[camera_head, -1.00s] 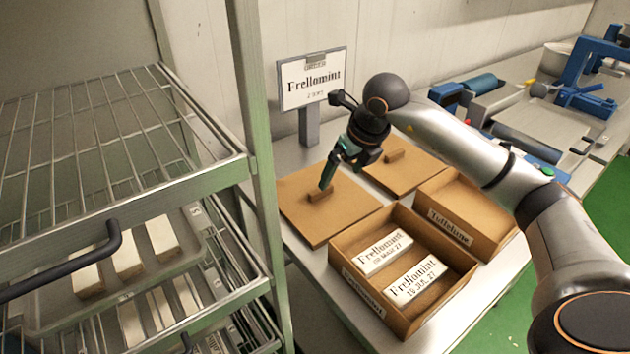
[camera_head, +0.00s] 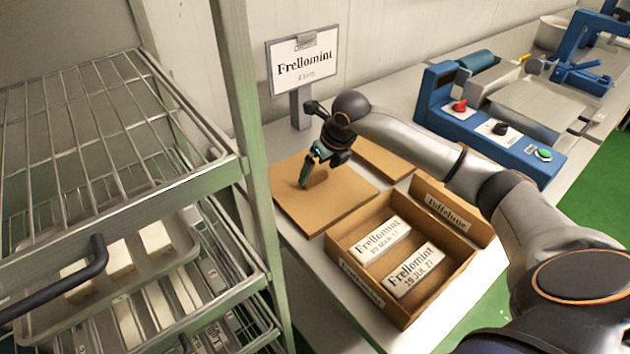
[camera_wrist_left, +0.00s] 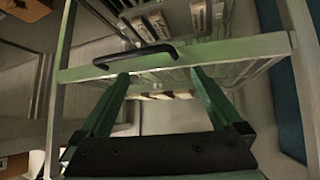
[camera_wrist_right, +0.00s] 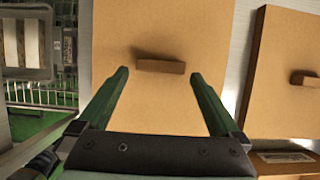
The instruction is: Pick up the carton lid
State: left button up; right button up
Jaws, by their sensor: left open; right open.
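A flat brown carton lid (camera_head: 345,196) with a small raised grip block lies on the table behind the open Frellomint carton (camera_head: 342,243). It also shows in the right wrist view (camera_wrist_right: 160,30), its block (camera_wrist_right: 160,66) between and beyond my fingers. My right gripper (camera_head: 306,180) is open over this lid, close to the block, and partly hides it in the head view. It also shows open and empty in the right wrist view (camera_wrist_right: 158,80). A second lid (camera_head: 378,158) lies to the right, partly behind my right arm. My left gripper (camera_wrist_left: 158,78) is open and empty, facing the rack.
The Frellomint carton holds two labelled white blocks (camera_head: 414,270). A Toffelone carton (camera_head: 440,208) stands beside it. A Frellomint sign (camera_head: 304,65) stands behind the lid. A wire rack (camera_head: 238,170) with trays is close on the left. A blue machine (camera_head: 490,125) is at the right.

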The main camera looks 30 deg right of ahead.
aim_at(316, 176)
jog(key=x, duration=0.3)
jog(key=shift+w, duration=0.15)
jog(key=c, duration=1.1)
jog(key=shift+r, duration=0.15)
